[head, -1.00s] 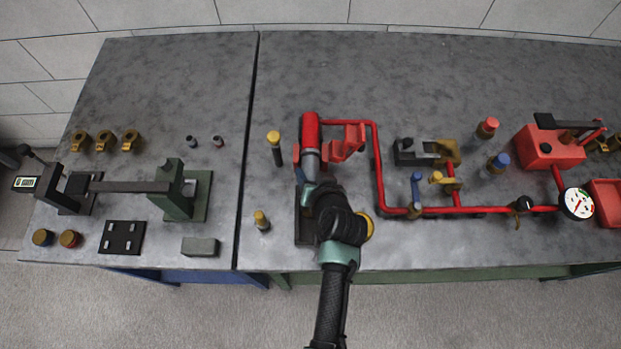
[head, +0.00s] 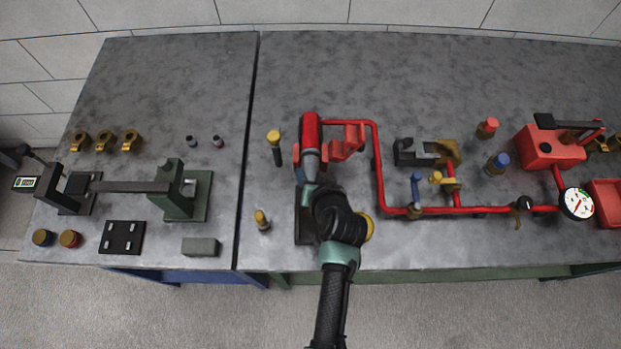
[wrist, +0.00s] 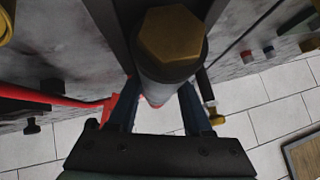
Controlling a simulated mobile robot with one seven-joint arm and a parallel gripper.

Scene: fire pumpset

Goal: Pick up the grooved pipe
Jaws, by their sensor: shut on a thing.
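A pipe with a red upper part (head: 310,131) and a grey lower part (head: 311,166) stands in the middle of the bench in the head view. I take it to be the grooved pipe. My gripper (head: 308,192) is at its lower end. In the wrist view, the fingers (wrist: 158,108) are shut on a grey cylinder (wrist: 165,82), which carries a dark collar and a brass hex cap (wrist: 170,38). The fingertips are partly hidden by the cylinder. In the head view my arm hides what lies under the gripper.
Red piping (head: 379,165) with a gauge (head: 577,203) runs to the right. A red bracket (head: 347,142) is close beside the pipe. A yellow-capped tool (head: 274,142) and a small brass-topped piece (head: 262,220) lie left. The bench's back is clear.

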